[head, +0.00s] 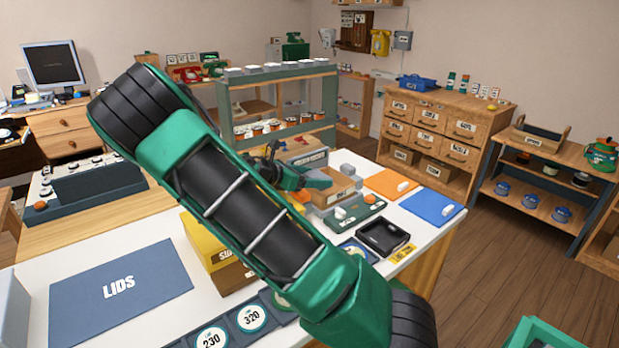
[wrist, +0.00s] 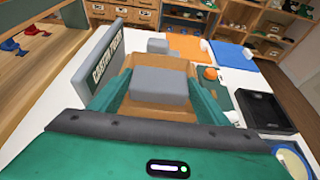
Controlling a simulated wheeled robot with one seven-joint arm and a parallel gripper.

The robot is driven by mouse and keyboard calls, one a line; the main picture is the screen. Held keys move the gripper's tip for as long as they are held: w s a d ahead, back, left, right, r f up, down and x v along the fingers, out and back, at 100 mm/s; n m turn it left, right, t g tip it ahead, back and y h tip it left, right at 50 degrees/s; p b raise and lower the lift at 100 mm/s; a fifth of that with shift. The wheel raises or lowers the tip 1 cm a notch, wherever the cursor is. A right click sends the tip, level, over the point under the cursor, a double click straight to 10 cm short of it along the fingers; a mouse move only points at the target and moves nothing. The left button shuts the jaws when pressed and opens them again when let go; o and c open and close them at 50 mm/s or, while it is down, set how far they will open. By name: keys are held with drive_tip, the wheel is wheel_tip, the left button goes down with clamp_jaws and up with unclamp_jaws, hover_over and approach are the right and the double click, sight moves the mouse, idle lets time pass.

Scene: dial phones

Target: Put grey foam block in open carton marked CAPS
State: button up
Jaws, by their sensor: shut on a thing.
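My gripper (head: 305,180) is shut on a grey foam block (wrist: 160,86), with a green finger on either side of it in the wrist view. The block is over an open brown carton (head: 342,188), which also shows in the wrist view (wrist: 134,62). The gap between block and carton floor cannot be judged. No CAPS marking is readable on this carton. In the head view my arm and gripper hide part of the block and carton.
A grey lettered board (wrist: 100,68) stands close left of the carton. A smaller grey block (wrist: 157,46) is behind it. Orange (head: 393,184) and blue (head: 432,207) mats and a black tray (head: 383,238) lie to the right. A blue LIDS panel (head: 120,291) lies at front left.

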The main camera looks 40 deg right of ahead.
drive_tip(key=o, duration=1)
drive_tip(key=shift+o, duration=0.2)
